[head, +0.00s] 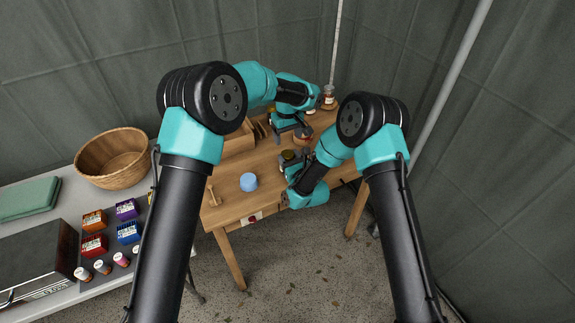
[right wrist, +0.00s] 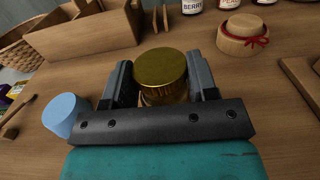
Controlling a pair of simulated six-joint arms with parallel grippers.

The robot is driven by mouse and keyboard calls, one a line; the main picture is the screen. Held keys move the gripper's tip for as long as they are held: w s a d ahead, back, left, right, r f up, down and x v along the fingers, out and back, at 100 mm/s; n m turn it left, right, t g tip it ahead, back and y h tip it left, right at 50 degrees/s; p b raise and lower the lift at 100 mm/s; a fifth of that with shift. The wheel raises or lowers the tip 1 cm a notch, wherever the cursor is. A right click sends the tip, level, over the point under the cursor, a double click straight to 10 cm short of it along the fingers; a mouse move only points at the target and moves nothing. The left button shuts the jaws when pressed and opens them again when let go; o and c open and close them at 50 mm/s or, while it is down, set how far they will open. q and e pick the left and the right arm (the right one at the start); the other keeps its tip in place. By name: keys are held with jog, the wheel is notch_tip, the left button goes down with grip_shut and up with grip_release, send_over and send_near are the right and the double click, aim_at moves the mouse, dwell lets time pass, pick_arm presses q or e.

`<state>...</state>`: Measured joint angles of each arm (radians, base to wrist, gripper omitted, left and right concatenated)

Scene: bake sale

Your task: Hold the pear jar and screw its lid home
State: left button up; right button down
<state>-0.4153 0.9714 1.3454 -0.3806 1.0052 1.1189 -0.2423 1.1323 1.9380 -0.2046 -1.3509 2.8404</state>
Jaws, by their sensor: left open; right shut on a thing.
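A jar with a gold lid (right wrist: 160,68) stands on the wooden table (right wrist: 225,75) in the right wrist view, the lid sitting on top of it. No label shows, so I cannot read that it is pear. My right gripper (right wrist: 161,82) is shut on this jar, one finger on each side. In the head view the jar's lid (head: 287,155) shows at my right gripper (head: 291,164). My left gripper (head: 291,134) is open, behind the jar and apart from it. Its fingertips are small and partly hidden.
A blue cylinder (head: 248,182) stands left of the jar. Labelled jars (right wrist: 230,4) and a wooden box (right wrist: 85,33) stand farther back. A wicker basket (head: 113,158) is on the side table.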

aim_at(288, 154)
pick_arm(q)
jog(key=n, duration=1.8)
jog(key=shift+f, duration=0.1)
jog(key=shift+f, duration=3.9)
jog(key=shift+c, duration=0.4)
jog(key=c, duration=0.8)
jog(key=o, duration=1)
jog(key=shift+c, duration=0.2)
